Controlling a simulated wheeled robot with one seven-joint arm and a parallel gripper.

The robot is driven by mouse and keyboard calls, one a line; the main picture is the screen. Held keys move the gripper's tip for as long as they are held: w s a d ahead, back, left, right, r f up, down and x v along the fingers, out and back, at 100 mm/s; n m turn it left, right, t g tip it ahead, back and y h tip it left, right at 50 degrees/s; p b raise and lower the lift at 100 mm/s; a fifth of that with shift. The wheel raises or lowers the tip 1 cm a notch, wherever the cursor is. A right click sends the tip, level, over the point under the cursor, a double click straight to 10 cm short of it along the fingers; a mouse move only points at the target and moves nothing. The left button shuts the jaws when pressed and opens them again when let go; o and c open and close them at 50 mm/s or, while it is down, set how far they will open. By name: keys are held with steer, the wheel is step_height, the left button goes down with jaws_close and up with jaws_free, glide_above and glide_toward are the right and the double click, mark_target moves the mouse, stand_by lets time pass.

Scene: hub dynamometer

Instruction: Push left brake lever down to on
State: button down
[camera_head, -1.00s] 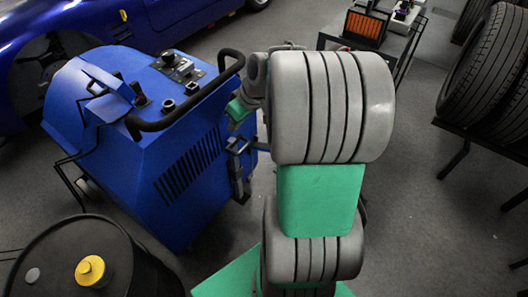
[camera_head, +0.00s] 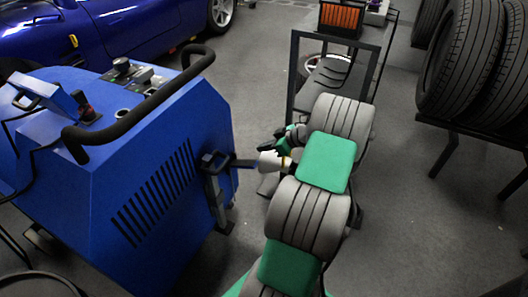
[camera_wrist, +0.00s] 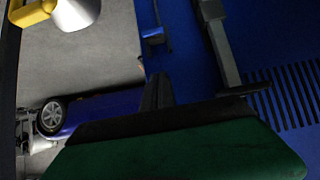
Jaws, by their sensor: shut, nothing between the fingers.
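The blue dynamometer cabinet (camera_head: 130,180) stands at the left of the head view. A dark upright bracket (camera_head: 214,190) is on its right side, and a short blue-dark bar (camera_head: 242,163) sticks out from it to the right. I cannot tell for certain whether this bar is the left brake lever. The bracket post also shows in the wrist view (camera_wrist: 222,45), with a small blue bar end (camera_wrist: 153,35) left of it. My gripper (camera_head: 266,149) is shut and empty, beside the bar's outer end. Its dark fingers (camera_wrist: 158,90) point towards the bar; contact is not clear.
A pale cylindrical part (camera_head: 270,162) lies close by my gripper. Its white and yellow end may be the one in the wrist view (camera_wrist: 75,12). A black handrail (camera_head: 140,105) tops the cabinet. A cart (camera_head: 335,45) and tyre rack (camera_head: 480,135) stand behind, with open floor between.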

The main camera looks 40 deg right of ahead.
steer(key=b, duration=0.2)
glide_above(255, 163)
steer(key=w, duration=0.2)
steer(key=f, duration=0.5)
steer(key=shift+a+f, duration=0.15)
steer(key=shift+a, duration=0.2)
steer(key=shift+s+d+f+b, duration=0.2)
steer(key=shift+s+f+b, duration=0.2)
steer(key=shift+f, duration=0.2)
steer(key=shift+s+d+f+b, duration=0.15)
steer(key=shift+s+f+b, duration=0.2)
steer(key=shift+f, duration=0.25)
steer(key=shift+s+f, duration=0.25)
steer(key=shift+f, duration=0.05)
steer(key=shift+f, duration=0.15)
